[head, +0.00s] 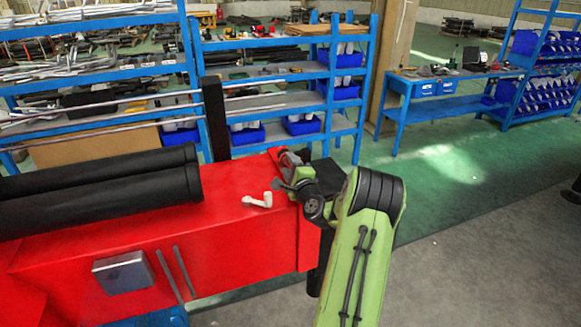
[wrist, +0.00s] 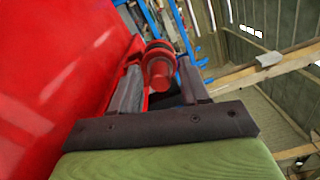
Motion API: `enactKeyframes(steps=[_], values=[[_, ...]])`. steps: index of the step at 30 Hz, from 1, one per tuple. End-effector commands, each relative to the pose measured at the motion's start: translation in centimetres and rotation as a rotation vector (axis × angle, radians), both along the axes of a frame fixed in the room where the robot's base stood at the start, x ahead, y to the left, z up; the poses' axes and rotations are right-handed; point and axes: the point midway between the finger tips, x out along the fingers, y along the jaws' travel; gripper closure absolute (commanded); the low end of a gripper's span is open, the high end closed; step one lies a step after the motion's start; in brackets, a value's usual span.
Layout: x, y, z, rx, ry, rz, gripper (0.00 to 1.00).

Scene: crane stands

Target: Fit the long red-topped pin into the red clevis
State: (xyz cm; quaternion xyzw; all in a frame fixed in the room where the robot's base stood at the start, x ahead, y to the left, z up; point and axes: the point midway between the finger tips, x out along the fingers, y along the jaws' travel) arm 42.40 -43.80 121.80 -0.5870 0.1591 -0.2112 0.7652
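My gripper (wrist: 160,66) is at the right end of the red machine body, its dark fingers apart. A round red piece with a dark band (wrist: 160,72) sits between the fingertips and nearly fills the gap. It may be the red top of the long pin. I cannot tell whether the fingers press on it. In the head view, a red and grey part (head: 286,157) shows just beyond my wrist. I cannot tell if it is the clevis or the pin. My arm and wrist hide much of this spot. No pin shaft can be made out.
A pale L-shaped piece (head: 257,200) lies on the red machine top (head: 230,230) left of my wrist. Two black cylinders (head: 110,190) lie farther left, and a dark upright post (head: 215,118) stands behind. Blue shelves (head: 284,40) stand at the back.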

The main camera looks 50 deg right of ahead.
Motion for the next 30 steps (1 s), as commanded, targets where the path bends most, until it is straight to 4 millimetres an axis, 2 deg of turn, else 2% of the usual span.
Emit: enactKeyframes(steps=[14,30], values=[[-0.1,0.0,-0.2,0.002,0.003,0.0,0.46],[-4.2,2.4,-0.4,0.001,0.003,-0.002,0.46]])
